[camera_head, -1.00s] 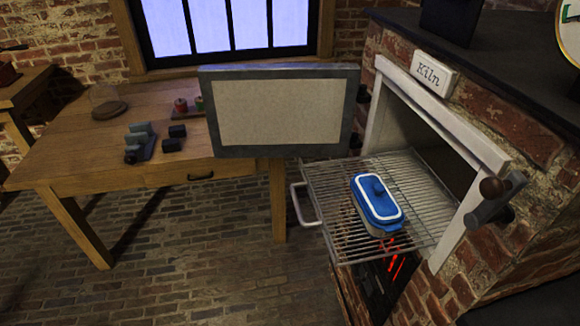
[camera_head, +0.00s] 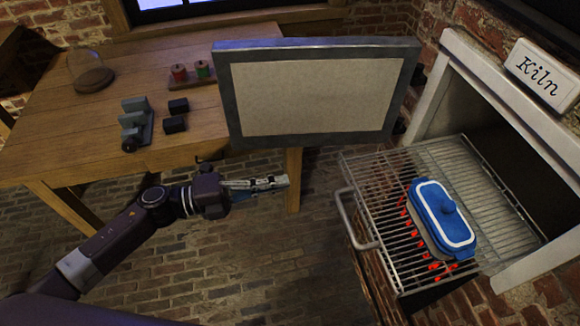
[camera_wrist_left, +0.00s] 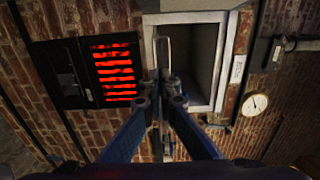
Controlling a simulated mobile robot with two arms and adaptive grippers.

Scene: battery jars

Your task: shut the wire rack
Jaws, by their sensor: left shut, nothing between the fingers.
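The wire rack (camera_head: 397,240) is pulled out of the kiln opening in the head view, with its handle (camera_head: 356,222) at the front left edge. A blue lidded dish (camera_head: 443,217) with a white rim sits on the rack. My left gripper (camera_head: 285,181) is shut and empty, pointing right, to the left of the rack handle and apart from it. In the left wrist view its fingers (camera_wrist_left: 162,70) are together in front of the kiln opening (camera_wrist_left: 200,62). My right gripper is in neither view.
The kiln door (camera_head: 310,95) stands open at the left of the kiln, above my left gripper. Red glowing bars (camera_head: 432,268) show below the rack. A wooden table (camera_head: 70,140) with a vise (camera_head: 137,125) and spools (camera_head: 180,73) stands at the left. Brick floor is clear between.

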